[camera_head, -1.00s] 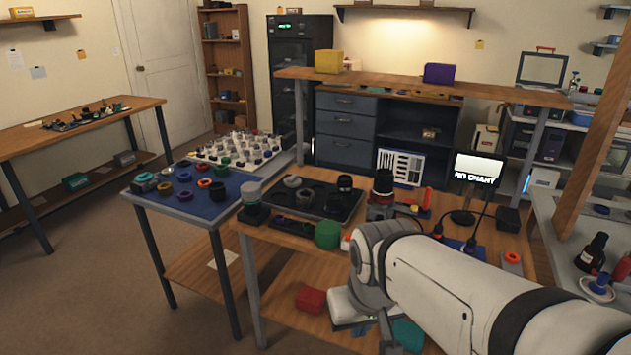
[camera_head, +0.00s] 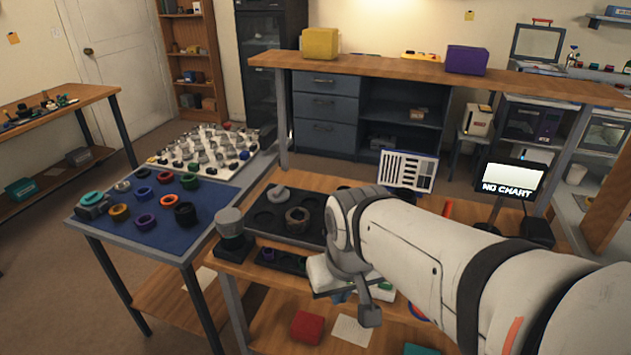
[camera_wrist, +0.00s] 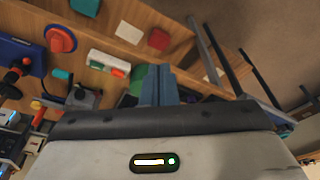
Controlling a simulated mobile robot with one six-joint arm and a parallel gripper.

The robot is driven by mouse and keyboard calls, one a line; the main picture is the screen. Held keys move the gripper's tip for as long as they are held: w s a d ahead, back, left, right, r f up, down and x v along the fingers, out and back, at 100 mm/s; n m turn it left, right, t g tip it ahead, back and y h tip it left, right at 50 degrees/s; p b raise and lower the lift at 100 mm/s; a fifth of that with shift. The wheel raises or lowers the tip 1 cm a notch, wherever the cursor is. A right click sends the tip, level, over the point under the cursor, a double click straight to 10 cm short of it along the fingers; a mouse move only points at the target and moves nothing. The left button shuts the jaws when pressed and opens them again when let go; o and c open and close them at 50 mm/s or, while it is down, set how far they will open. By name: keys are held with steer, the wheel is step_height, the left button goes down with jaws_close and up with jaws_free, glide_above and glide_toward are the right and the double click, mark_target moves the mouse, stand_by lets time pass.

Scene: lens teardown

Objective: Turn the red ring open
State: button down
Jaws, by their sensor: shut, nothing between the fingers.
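My gripper (camera_wrist: 157,72) is shut and empty, its two blue-grey fingers together in the wrist view. In the head view my arm covers the middle of the workbench, and the fingers are mostly hidden. An orange-red round part (camera_wrist: 61,40) sits at the upper left of the wrist view, apart from my fingers. A dark part with a little red on it (camera_wrist: 14,76) is at the left edge. A grey fixture (camera_wrist: 82,97) lies left of my fingers.
A black tray (camera_head: 262,212) with round parts lies left of my arm. A blue mat (camera_head: 140,240) holds several rings. A red box (camera_head: 306,326) is on the lower shelf. The NO CHART screen (camera_head: 510,180) stands to the right. Open floor lies at the left.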

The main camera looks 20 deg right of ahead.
steer(key=w+d+m+t+h+b, duration=0.1)
steer(key=w+d+h+b, duration=0.1)
steer(key=w, duration=0.5)
steer(key=w+d+m+h+b, duration=0.1)
steer(key=w+d+h+b, duration=0.2)
steer(key=w, duration=0.4)
steer(key=shift+w+d+r+m+t+h+b, duration=0.2)
steer(key=shift+w+r+m+t+h+b, duration=0.15)
steer(key=shift+h+b, duration=0.6)
steer(key=shift+s, duration=0.1)
steer(key=w+d+f, duration=0.3)
steer(key=d+f, duration=0.4)
steer(key=d, duration=0.2)
steer(key=shift+d, duration=0.15)
